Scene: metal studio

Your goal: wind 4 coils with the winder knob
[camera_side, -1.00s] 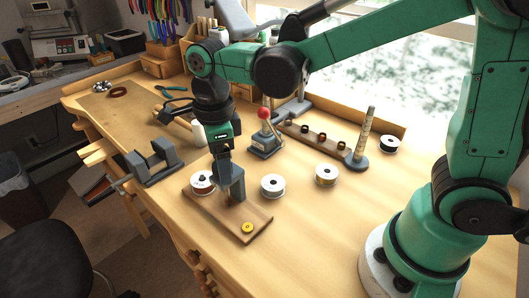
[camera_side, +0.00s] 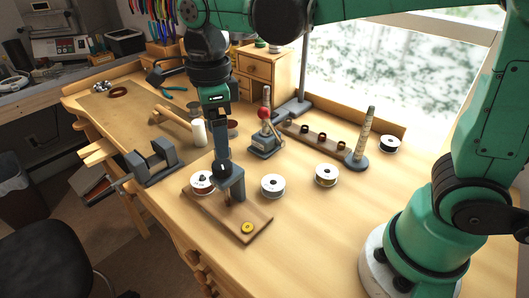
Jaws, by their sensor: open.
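The winder is a wooden base board (camera_side: 258,216) with a grey upright bracket (camera_side: 236,184) and a yellow disc (camera_side: 247,228) near its front corner. A dark round part, perhaps the winder knob (camera_side: 222,169), shows at the bracket's upper left. My gripper (camera_side: 221,160) points down just above this part, with its fingers open; I cannot tell whether they touch it. No wound coil can be made out on the winder.
Behind are a red-knobbed lever press (camera_side: 263,140), a rack with dark rings (camera_side: 320,141) and a ringed post (camera_side: 363,140). A vise (camera_side: 152,162) stands left. The right front bench is clear.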

